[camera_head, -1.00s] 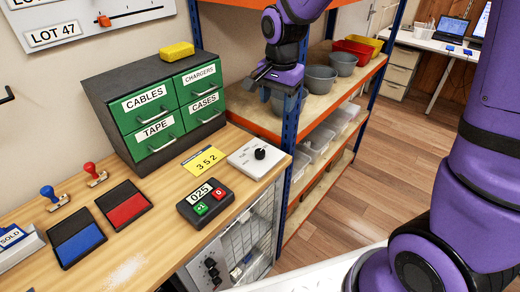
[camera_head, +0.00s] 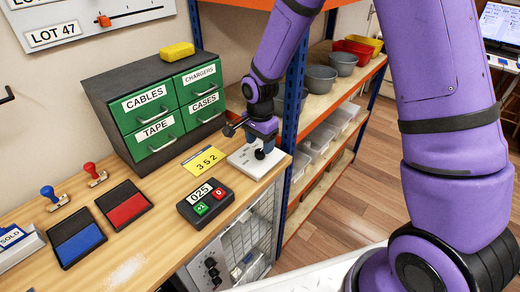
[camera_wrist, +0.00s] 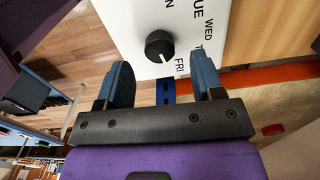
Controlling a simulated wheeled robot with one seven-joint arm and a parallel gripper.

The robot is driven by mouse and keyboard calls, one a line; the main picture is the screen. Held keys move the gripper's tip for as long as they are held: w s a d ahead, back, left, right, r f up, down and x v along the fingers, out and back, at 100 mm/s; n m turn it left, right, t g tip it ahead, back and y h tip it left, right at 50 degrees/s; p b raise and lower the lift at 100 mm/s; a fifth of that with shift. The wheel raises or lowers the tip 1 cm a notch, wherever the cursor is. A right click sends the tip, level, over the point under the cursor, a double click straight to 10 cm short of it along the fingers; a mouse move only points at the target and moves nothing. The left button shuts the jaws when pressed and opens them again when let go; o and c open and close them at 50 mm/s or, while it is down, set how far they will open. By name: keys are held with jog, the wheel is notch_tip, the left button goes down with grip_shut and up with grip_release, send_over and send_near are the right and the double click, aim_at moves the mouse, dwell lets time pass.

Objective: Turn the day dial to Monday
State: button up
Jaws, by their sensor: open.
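The day dial is a white box (camera_head: 248,165) on the right end of the wooden bench, with a black round knob (camera_wrist: 160,46). In the wrist view its face shows WED, FRI and parts of other day names. A pale mark on the knob's lower side points roughly towards FRI. My gripper (camera_head: 246,138) is over the box in the head view and partly covers it. In the wrist view my gripper (camera_wrist: 161,72) is open, with blue fingers apart and nothing between them. The knob lies just beyond the fingertips, between their lines; I see no contact.
A yellow 352 card (camera_head: 205,160) and a counter box (camera_head: 205,202) with green and red buttons lie left of the dial. Green drawers (camera_head: 155,112) stand behind. A shelf with an orange edge and blue post (camera_head: 290,100) is close on the right.

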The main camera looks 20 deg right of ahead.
aim_at(260, 152)
jog(key=shift+f, duration=1.6)
jog(key=c, duration=0.9)
